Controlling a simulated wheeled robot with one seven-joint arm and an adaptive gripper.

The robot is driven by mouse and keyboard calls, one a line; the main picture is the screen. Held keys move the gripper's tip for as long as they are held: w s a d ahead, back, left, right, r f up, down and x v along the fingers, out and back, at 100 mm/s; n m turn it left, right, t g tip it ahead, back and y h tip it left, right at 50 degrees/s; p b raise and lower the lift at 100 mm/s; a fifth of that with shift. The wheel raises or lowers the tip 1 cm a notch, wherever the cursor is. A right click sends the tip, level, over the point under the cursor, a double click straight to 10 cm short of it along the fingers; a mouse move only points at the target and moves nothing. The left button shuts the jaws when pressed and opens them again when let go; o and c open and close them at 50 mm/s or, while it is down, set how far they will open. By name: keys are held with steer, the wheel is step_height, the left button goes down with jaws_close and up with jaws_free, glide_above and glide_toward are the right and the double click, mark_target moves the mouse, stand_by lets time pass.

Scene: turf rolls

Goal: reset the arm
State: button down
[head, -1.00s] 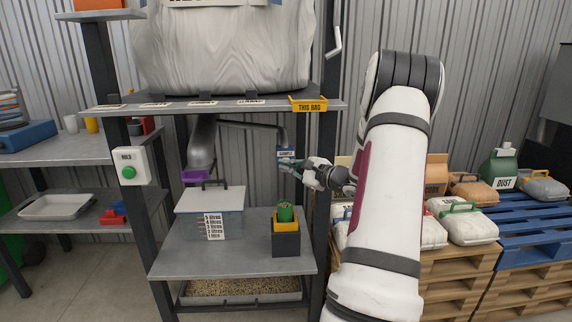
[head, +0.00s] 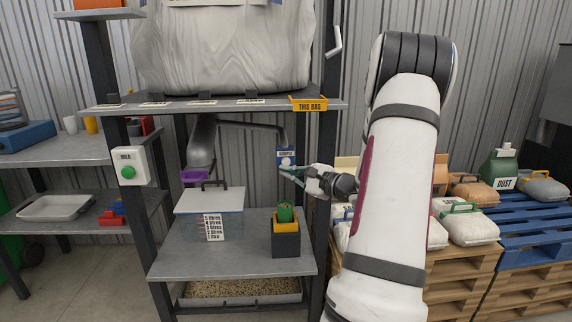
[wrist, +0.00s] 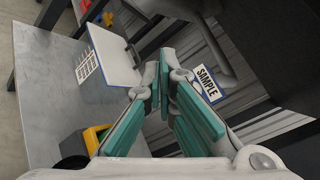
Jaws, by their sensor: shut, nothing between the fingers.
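My arm reaches up on the right side of the head view and bends in toward the rack. My gripper (head: 286,171) is shut and empty, with its green fingers pointing left, just below a blue and white tag (head: 286,156) on a thin pipe. In the wrist view the gripper's green finger pads (wrist: 165,95) lie close together with nothing between them. The tag (wrist: 207,84) shows there just right of the fingers. I cannot tell the exact gap between gripper and tag.
A lidded litre-marked box (head: 210,214) and a dark pot with a green cactus (head: 286,234) stand on the lower shelf (head: 240,262). The rack's right post (head: 320,225) is close to my arm. Pallets (head: 462,272) with bags stand at the right.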

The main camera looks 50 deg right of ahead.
stand_by(0.3)
steer(key=w+a+r+n+g+y, duration=0.25)
steer(key=a+n+y, duration=0.25)
steer(key=a, duration=0.8)
steer(key=w+a+r+n+g+y, duration=0.25)
steer(key=a+r+n+y, duration=0.2)
steer(key=a, duration=0.85)
steer(key=s+a+n+g, duration=0.4)
steer(key=s+a, duration=0.2)
steer(key=a, duration=0.3)
steer(key=s+a+n+g, duration=0.4)
steer(key=s+a, duration=0.1)
steer(key=a, duration=0.5)
steer(key=s+a+f+n+g+h, duration=0.1)
steer(key=s+a+n+g, duration=0.1)
steer(key=s, duration=0.4)
steer(key=s+a+f+n+g+h, duration=0.1)
steer(key=s+a+n+g+h, duration=0.15)
steer(key=s, duration=0.25)
steer(key=s+d+f+n+t+h, duration=0.15)
steer(key=s+d+n+h, duration=0.35)
steer(key=s, duration=0.5)
step_height(320, 180, up, 21)
steer(key=t+p, duration=0.3)
steer(key=p, duration=1.7)
steer(key=shift+w, duration=0.15)
